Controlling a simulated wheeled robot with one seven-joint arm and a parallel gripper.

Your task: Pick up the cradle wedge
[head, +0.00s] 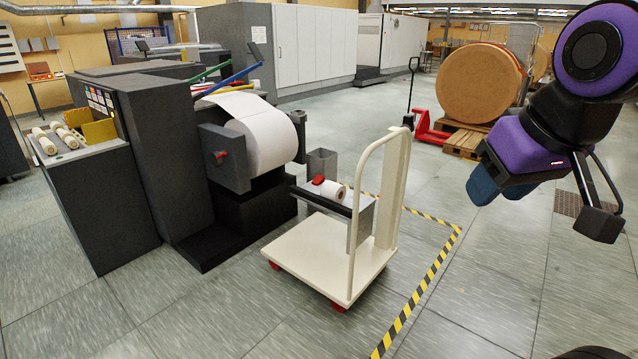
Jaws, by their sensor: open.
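A small red piece, which looks like the cradle wedge (318,180), sits at the left end of a small white paper roll (329,191). My gripper (541,203) is at the right side of the head view, raised above the floor, well to the right of the cart. It is open, with nothing seen between its fingers.
The cart's tall handle (396,190) rises on its right side. A dark printing machine (150,160) with a big white paper roll (262,135) stands left. Yellow-black floor tape (425,283) runs right of the cart. A red pallet jack (430,130) stands behind. The right foreground floor is mostly clear.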

